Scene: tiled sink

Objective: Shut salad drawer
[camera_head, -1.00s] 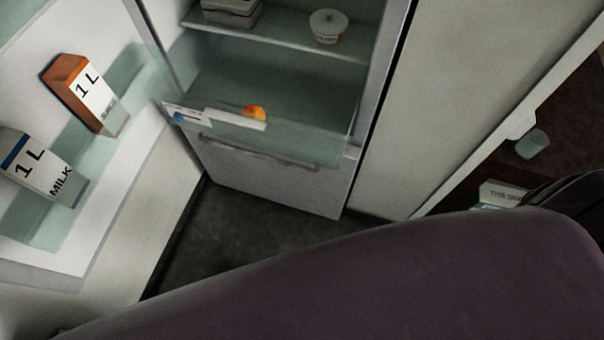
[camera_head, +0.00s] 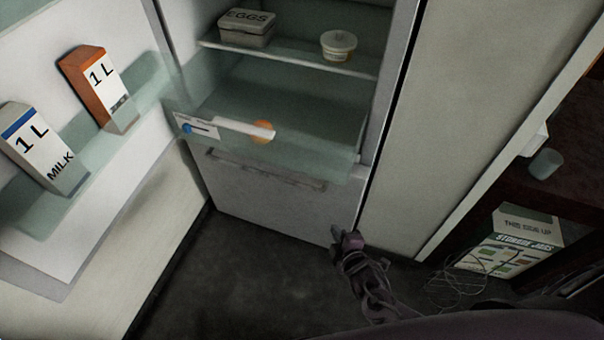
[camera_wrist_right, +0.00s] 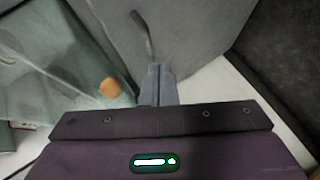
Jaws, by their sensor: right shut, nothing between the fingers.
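The salad drawer (camera_head: 310,140) is a clear greenish box low in the open fridge, under the shelf. It stands out past the shelf's front edge, above the freezer door. An orange round fruit (camera_head: 263,132) shows inside it, partly behind a pale strip on the drawer front. My right gripper (camera_head: 340,240) is shut and empty, low in front of the freezer door's right corner and apart from the drawer in the picture. In the right wrist view its fingers (camera_wrist_right: 158,82) are together, with the drawer (camera_wrist_right: 50,75) to their left. My left gripper is not in view.
The fridge door stands open at left, with a milk carton (camera_head: 42,150) and an orange carton (camera_head: 98,88) in its racks. An egg box (camera_head: 246,27) and a tub (camera_head: 338,45) sit on the shelf. A storage box (camera_head: 510,242) stands at right. Dark floor is clear in front.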

